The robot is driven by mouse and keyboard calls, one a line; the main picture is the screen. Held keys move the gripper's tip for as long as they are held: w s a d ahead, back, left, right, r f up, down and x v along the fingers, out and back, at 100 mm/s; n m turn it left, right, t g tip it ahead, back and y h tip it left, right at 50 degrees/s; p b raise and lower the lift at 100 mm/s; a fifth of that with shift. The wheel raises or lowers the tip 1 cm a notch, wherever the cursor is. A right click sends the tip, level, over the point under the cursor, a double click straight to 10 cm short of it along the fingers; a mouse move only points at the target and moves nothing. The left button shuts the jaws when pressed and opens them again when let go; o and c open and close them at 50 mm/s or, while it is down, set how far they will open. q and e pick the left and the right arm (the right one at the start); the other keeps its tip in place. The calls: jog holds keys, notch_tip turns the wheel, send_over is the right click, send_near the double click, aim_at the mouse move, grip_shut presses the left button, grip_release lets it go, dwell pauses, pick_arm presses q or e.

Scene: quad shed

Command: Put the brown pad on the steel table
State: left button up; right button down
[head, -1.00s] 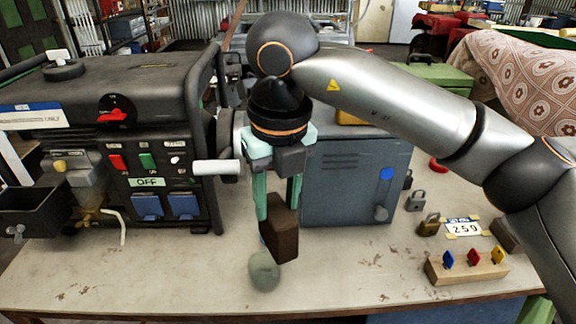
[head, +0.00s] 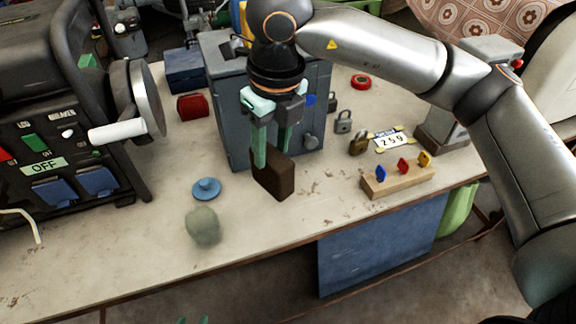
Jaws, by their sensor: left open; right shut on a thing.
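The brown pad (head: 273,178) is a dark brown block in the middle of the head view. My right gripper (head: 271,150), with green fingers, is shut on its upper part. The pad is held upright in front of the grey metal box, seemingly just above the worktop; I cannot tell whether it touches it. Only the green fingertips of my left gripper (head: 193,320) show at the bottom edge, apart from each other and empty. The pale, worn worktop (head: 120,265) spans the view; I cannot tell whether it is the steel table.
The grey metal box (head: 222,110) stands behind the pad. A blue knob-like disc (head: 206,189) and a grey-green lump (head: 202,226) lie to its left. A generator (head: 60,130) fills the left. Padlocks (head: 343,121), a number plate (head: 388,140) and a wooden key block (head: 398,180) are right.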

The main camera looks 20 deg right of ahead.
notch_tip(320, 180, down, 7)
jog(key=d, duration=0.3)
jog(key=shift+c, duration=2)
grip_release()
jog(key=shift+r, duration=0.15)
notch_tip(320, 180, up, 12)
jog(key=s, duration=0.1)
jog(key=shift+d, duration=0.2)
jog(key=shift+s+r, duration=0.1)
